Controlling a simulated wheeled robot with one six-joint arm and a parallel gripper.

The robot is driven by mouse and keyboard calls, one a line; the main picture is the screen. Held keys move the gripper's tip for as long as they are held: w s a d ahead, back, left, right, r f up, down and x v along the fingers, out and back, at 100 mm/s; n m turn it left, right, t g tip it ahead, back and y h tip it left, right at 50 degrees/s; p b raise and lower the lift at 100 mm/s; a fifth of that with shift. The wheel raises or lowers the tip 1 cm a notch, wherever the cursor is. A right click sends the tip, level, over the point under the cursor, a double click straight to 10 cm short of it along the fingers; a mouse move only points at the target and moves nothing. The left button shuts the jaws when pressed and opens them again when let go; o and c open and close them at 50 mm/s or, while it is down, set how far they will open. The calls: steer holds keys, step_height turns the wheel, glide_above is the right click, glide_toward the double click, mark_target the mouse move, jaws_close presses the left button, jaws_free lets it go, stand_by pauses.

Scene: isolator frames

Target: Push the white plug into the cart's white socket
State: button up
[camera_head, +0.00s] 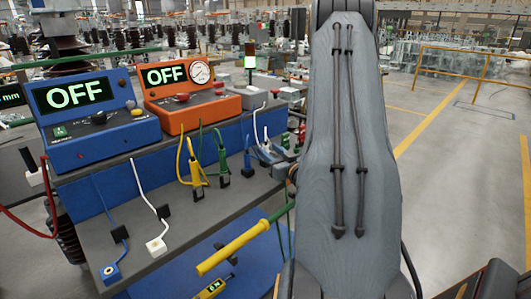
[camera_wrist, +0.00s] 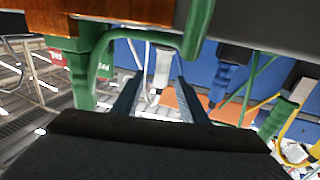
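In the wrist view, my gripper (camera_wrist: 158,80) has its two dark fingers apart. A white plug-like piece (camera_wrist: 163,65) shows in the gap, at or just beyond the fingertips. A thin pale cable is near it. I see no finger clearly pressing on it. In the head view, my gripper is hidden behind my grey arm. A white block with a dark opening (camera_head: 156,247) sits on the cart's grey top (camera_head: 90,230), with a white cable running from it. I cannot tell for sure which white part is the socket.
A blue box (camera_head: 90,140) and an orange box (camera_head: 190,112), both reading OFF, stand on the cart. A blue connector (camera_head: 110,272) and yellow leads (camera_head: 195,172) are nearby. In the wrist view, a green bracket-like part (camera_wrist: 85,70) is close at left. Open floor (camera_head: 450,170) lies at right.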

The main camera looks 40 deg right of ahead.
mark_target(267, 148)
steer(key=shift+w+d, duration=0.2)
steer(key=shift+w, duration=1.35)
jaws_close()
steer(key=shift+r, duration=0.1)
steer(key=shift+r, duration=4.9)
steer(key=shift+s, duration=0.1)
